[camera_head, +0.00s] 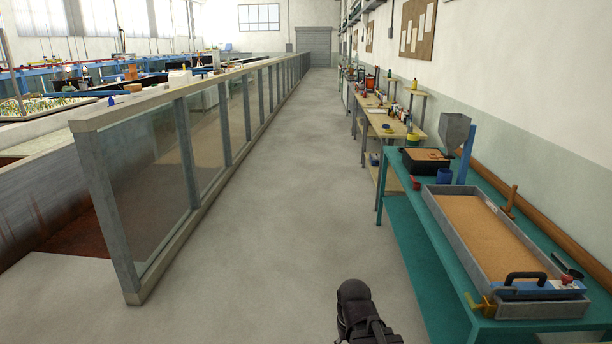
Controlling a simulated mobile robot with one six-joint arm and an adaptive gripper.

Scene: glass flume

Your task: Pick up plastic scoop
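I cannot pick out a plastic scoop with certainty. A small yellow item (483,305) sits at the near left corner of the teal table, against the end of a sand tray; its shape is too small to name. A dark long-handled item (567,266) lies at the tray's right near end and is also unclear. A dark rounded part of my own arm shows at the bottom centre, left of the table and apart from it. My gripper's fingers do not show.
The teal table (404,231) stands at the right, bearing the long grey sand tray (452,238), a black-handled blue tool (530,287) and a grey hopper (455,131). Wooden benches (381,120) continue behind. A glass flume (150,170) borders the left. The floor aisle (270,200) between is clear.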

